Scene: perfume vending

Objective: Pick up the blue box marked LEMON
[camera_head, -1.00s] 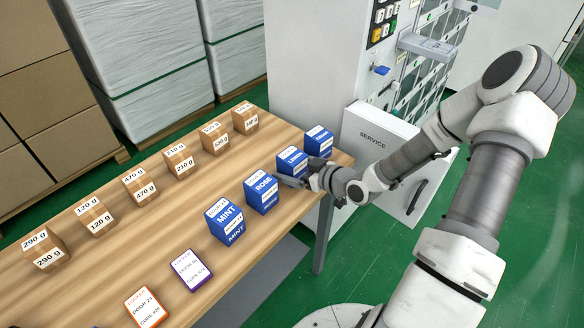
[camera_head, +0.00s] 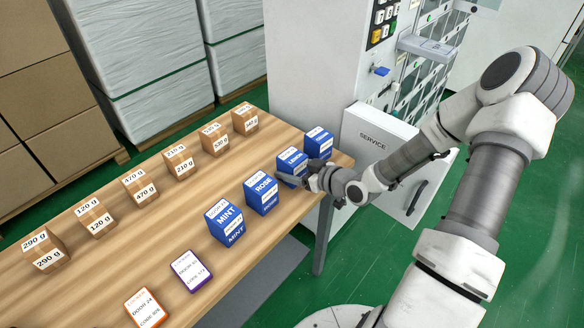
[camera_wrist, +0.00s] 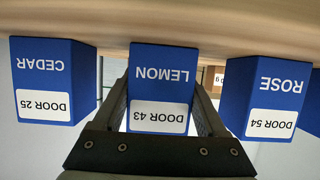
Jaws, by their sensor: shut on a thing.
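The blue box marked LEMON (camera_wrist: 163,78) sits between the two fingers of my gripper (camera_wrist: 163,115) in the wrist view. That view is upside down, and the box bears a white label reading DOOR 43. In the head view the LEMON box (camera_head: 290,162) stands in the row of blue boxes on the wooden table, partly covered by my gripper (camera_head: 308,178). My gripper is shut on the box from the table's right side. Whether the box is clear of the table cannot be told.
The blue CEDAR box (camera_wrist: 45,80) and ROSE box (camera_wrist: 278,95) flank the LEMON box closely. The MINT box (camera_head: 224,222) is nearer. Small brown weight boxes (camera_head: 180,160) line the table's far side. A white SERVICE panel (camera_head: 372,140) stands beyond the table end.

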